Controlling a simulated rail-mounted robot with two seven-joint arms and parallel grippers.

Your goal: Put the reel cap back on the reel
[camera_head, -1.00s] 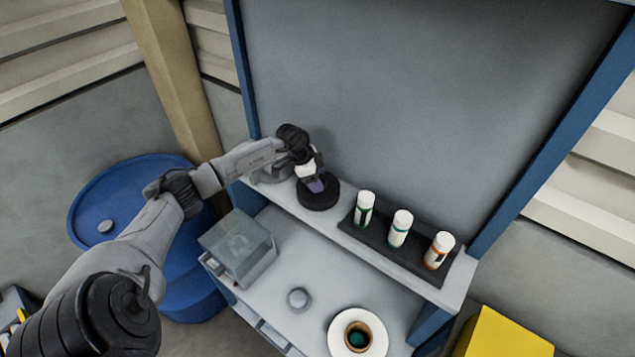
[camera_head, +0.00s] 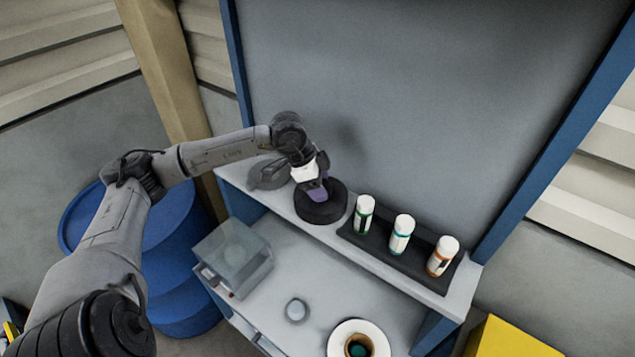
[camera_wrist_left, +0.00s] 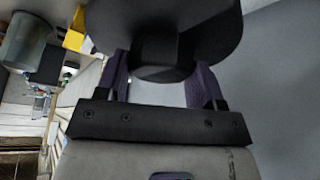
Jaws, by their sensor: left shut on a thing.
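The reel cap (camera_head: 320,210) is a black disc with a knob, seen over the left part of the shelf. My left gripper (camera_head: 317,191), with purple fingers, is shut on its knob from above. In the left wrist view the fingers (camera_wrist_left: 160,82) stand either side of the black knob, and the cap's disc (camera_wrist_left: 215,25) lies beyond. The cap seems lifted a little off the shelf. The reel (camera_head: 342,335), a white disc with a brown ring and dark teal centre, lies on the lower worktop at the bottom edge, partly cut off. My right gripper is not in view.
A black tray (camera_head: 393,254) with three white bottles stands on the shelf (camera_head: 455,296) right of the cap. A clear-topped box (camera_head: 233,257) and a small grey knob (camera_head: 296,310) are on the worktop (camera_head: 305,275). A blue drum (camera_head: 180,235) stands left. The grey back panel rises behind the shelf.

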